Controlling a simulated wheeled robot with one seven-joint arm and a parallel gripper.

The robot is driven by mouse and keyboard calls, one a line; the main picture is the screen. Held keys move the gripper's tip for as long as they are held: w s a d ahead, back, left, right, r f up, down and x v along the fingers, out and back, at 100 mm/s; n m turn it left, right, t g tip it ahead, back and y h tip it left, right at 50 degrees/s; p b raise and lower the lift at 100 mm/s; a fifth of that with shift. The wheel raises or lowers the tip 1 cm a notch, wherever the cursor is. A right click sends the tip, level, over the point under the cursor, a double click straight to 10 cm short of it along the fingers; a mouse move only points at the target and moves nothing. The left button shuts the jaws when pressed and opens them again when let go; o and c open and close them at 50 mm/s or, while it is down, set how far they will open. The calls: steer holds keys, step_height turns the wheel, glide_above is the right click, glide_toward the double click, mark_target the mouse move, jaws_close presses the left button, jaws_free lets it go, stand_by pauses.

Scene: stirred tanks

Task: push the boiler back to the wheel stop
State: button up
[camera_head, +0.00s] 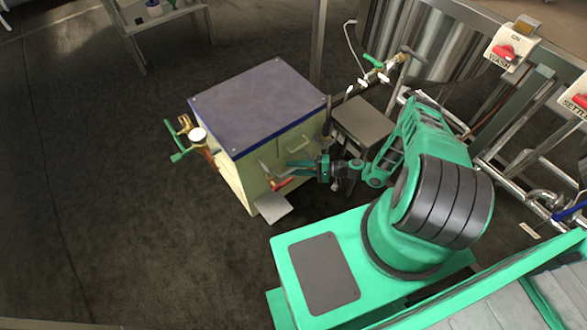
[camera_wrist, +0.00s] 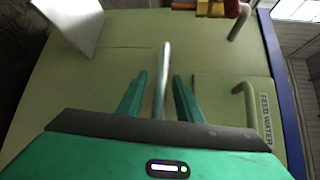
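The boiler (camera_head: 230,165) is a cream box with a dark blue top, standing on the dark floor left of my arm. In the wrist view its pale green front face (camera_wrist: 110,70) fills most of the picture, with a "FEED WATER" label at the right. My gripper (camera_head: 292,168) is at this front face. In the wrist view my gripper (camera_wrist: 160,76) is open, with a grey metal bar (camera_wrist: 163,70) between its fingers. A gap shows on each side of the bar. I cannot make out the wheel stop.
A red-handled valve (camera_head: 278,184) and a white plate (camera_head: 273,207) are on the boiler's near side. A gauge with green-handled valves (camera_head: 196,136) sticks out at left. A dark-topped stand (camera_head: 362,122) and pipework are at right.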

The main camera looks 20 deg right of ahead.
steer(key=shift+c, duration=0.5)
jaws_close()
steer(key=shift+w+a, duration=0.15)
steer(key=shift+w, duration=0.55)
steer(key=shift+o, duration=0.5)
jaws_free()
steer(key=v, duration=1)
steer(key=shift+s+d, duration=0.15)
steer(key=shift+d, duration=0.25)
